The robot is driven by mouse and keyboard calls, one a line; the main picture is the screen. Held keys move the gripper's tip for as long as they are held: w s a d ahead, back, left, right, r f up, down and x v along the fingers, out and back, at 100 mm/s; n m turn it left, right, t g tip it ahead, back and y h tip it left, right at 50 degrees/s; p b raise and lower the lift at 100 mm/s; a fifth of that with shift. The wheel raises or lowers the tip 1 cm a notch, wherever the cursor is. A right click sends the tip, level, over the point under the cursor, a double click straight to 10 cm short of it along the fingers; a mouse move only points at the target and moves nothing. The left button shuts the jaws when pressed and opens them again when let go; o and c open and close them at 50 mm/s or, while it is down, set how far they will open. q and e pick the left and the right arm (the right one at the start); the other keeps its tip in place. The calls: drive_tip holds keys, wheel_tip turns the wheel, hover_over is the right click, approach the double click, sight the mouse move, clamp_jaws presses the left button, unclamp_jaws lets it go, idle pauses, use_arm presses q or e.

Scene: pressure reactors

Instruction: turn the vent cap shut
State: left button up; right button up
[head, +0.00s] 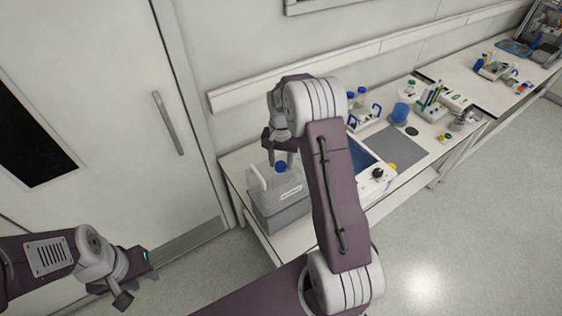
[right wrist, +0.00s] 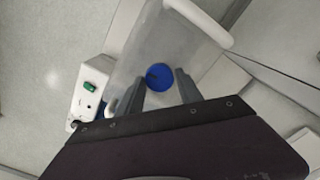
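A round blue cap (head: 281,167) sits on top of a grey box-shaped unit with a pale lid (head: 287,190) at the near left end of the bench. My right gripper (head: 281,158) points down over the cap. Its two fingers are apart, one on each side of the cap, and a gap shows at the right finger. I cannot tell how far above the cap the fingertips are. My left gripper (head: 130,284) hangs at lower left, away from the bench; its finger gap is not clear.
White handles rise beside the lid. A blue basin (head: 362,160) and a white unit with a black knob (head: 377,173) stand to the right, partly behind my right arm. Bottles, a blue cup (head: 402,112) and racks stand farther along. A door (head: 90,110) is at left.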

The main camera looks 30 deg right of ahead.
sight(281, 164)
drive_tip(key=shift+o, duration=0.9)
drive_tip(key=shift+w+r, duration=0.1)
drive_tip(key=shift+r, duration=0.25)
wheel_tip(281, 164, up, 8)
drive_tip(key=b, duration=0.2)
drive_tip(key=shift+r, duration=0.2)
